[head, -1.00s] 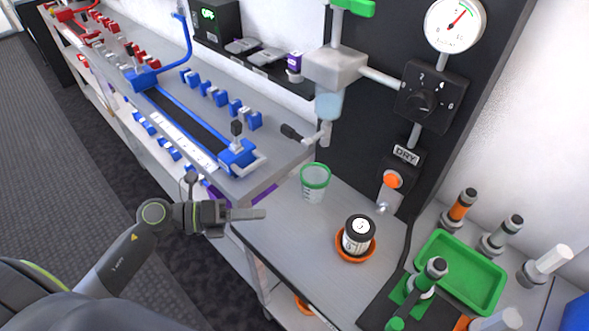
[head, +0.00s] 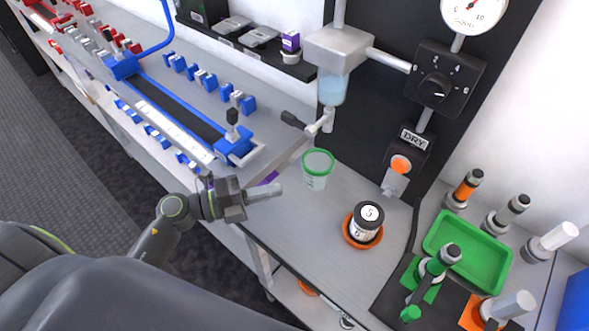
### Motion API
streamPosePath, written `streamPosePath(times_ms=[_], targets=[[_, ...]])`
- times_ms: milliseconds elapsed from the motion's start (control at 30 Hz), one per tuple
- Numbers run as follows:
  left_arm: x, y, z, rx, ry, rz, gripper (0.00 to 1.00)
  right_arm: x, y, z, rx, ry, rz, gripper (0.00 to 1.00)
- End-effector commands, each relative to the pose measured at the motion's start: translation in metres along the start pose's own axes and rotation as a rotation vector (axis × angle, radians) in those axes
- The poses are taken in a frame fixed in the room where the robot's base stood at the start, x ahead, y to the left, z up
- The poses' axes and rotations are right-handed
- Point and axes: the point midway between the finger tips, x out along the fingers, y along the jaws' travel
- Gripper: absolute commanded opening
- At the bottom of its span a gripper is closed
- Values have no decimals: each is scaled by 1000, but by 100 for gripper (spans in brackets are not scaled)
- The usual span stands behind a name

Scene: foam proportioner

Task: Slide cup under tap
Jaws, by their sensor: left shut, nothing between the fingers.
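The clear cup with a green rim (head: 317,171) stands upright on the grey bench, slightly in front of and left of the tap. The tap (head: 318,123) has a black-handled lever and a spout under a grey metal block with a clear bluish bowl (head: 333,89). My left gripper (head: 278,189) is shut and empty, just left of the cup near the bench's front edge, its fingers pointing right towards the cup with a gap between. My right gripper is not in view.
A green tray (head: 469,250) and several fittings stand further right. A blue frame (head: 236,146) lies on the bench at left. Bare bench lies between cup and jar.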

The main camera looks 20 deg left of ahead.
Motion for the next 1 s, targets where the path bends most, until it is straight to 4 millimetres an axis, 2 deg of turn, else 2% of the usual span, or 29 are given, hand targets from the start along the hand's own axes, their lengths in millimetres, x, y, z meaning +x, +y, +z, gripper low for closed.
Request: streamPosePath(times_ms=[233,400,600,1000], targets=[[41,-4,0,-3,0,-4,0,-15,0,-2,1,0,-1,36],[56,-2,19,0,1,-1,0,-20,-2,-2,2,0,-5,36],[64,-1,27,1,1,0,0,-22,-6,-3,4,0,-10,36],[67,0,30,1,0,-1,0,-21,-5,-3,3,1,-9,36]])
